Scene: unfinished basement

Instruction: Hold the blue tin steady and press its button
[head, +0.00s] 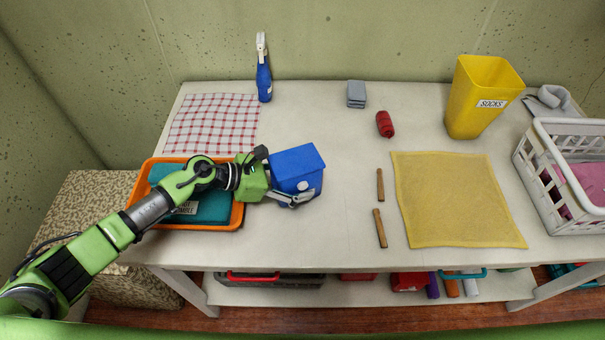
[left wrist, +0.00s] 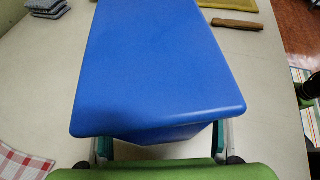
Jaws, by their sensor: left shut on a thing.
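The blue tin (head: 297,168) stands on the table, left of its middle, just right of the orange tray. A round white spot, perhaps the button, shows on its front face. My left gripper (head: 290,192) reaches in from the left and is shut on the tin. In the left wrist view the tin's blue lid (left wrist: 160,70) fills the middle, with the gripper fingers (left wrist: 165,145) on either side below it. My right gripper is in neither view.
An orange tray (head: 153,164) with a teal item (head: 213,207) lies under my left arm. A checked cloth (head: 213,123) and blue spray bottle (head: 264,80) are behind. Wooden sticks (head: 380,228), a yellow cloth (head: 455,200), yellow bin (head: 470,110) and white basket (head: 535,175) stand right.

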